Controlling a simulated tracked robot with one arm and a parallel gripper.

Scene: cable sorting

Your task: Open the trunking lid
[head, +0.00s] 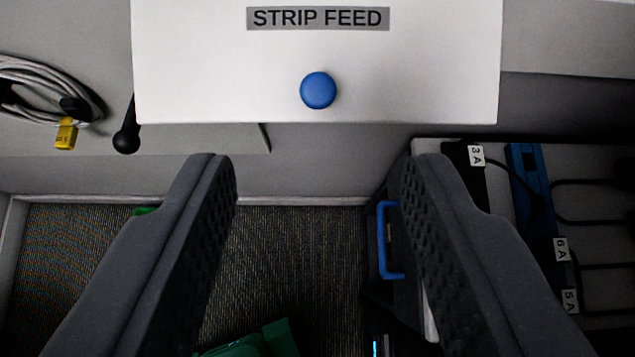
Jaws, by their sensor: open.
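A white panel (210,75) labelled "STRIP FEED" (318,18) fills the top middle of the head view, with a round blue knob (318,90) near its lower edge. I cannot tell for sure that this panel is the trunking lid. My gripper (318,165) is open and empty. Its two dark fingers are spread wide below the panel in the picture, with the knob above the gap between them. Neither finger appears to touch the panel or the knob.
A coiled grey cable (50,85) with a yellow tag (66,133) lies left. A black lever (127,137) sticks out beside the panel. At right are a blue handle (383,240), a blue strip (530,185) and tagged black cables. A green item (250,343) lies on the carpet (290,260).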

